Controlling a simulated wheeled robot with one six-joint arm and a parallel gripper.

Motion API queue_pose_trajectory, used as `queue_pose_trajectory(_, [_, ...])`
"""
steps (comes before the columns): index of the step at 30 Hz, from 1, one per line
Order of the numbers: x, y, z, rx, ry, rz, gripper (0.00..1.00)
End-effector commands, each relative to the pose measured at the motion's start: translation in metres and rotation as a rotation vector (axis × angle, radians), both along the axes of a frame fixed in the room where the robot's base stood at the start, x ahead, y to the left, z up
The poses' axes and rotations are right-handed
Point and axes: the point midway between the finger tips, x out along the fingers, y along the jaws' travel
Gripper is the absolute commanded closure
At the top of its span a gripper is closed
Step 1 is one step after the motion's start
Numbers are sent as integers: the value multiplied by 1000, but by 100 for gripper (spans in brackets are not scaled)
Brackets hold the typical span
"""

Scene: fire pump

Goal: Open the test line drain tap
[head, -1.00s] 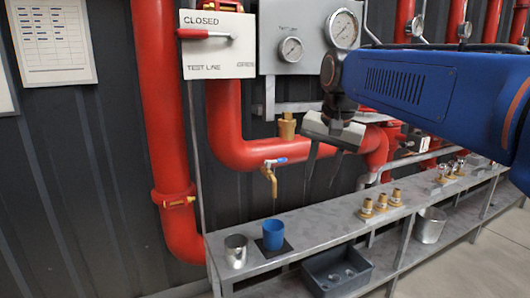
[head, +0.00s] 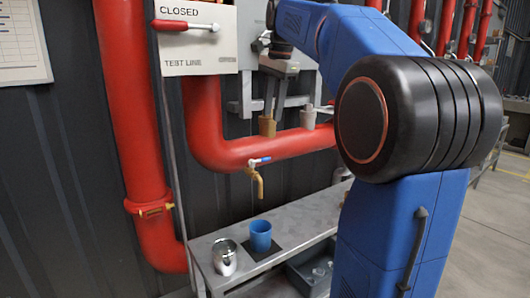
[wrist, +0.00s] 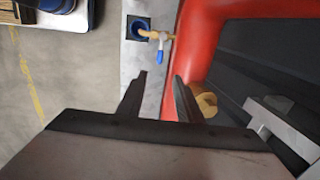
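The drain tap (head: 257,182) is a brass tap on the underside of the red pipe bend. Its blue lever handle (head: 260,161) lies roughly level, across the top of the tap. In the wrist view the tap (wrist: 152,35) and its blue handle (wrist: 160,56) are beyond my fingertips, apart from them. My gripper (head: 274,112) is above the red pipe, up and slightly right of the tap. In the wrist view the fingers (wrist: 161,76) are apart with nothing between them. A blue cup (head: 260,238) stands on the bench below the spout.
The red pipe (head: 215,130) and a brass fitting (head: 267,126) on top of it are close to my gripper. A "CLOSED / TEST LINE" panel (head: 195,45) with a red lever (head: 183,25) is up left. A metal cup (head: 224,258) stands on the bench (head: 300,216).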

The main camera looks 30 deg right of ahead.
Motion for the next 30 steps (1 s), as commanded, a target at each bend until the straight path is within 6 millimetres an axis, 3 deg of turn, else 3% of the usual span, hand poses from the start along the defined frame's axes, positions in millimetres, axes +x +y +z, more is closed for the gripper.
queue_pose_trajectory(21, [23, 2, -122, 0, 2, 3, 68])
queue_pose_trajectory(30, [28, 2, -145, -1, 0, 3, 68])
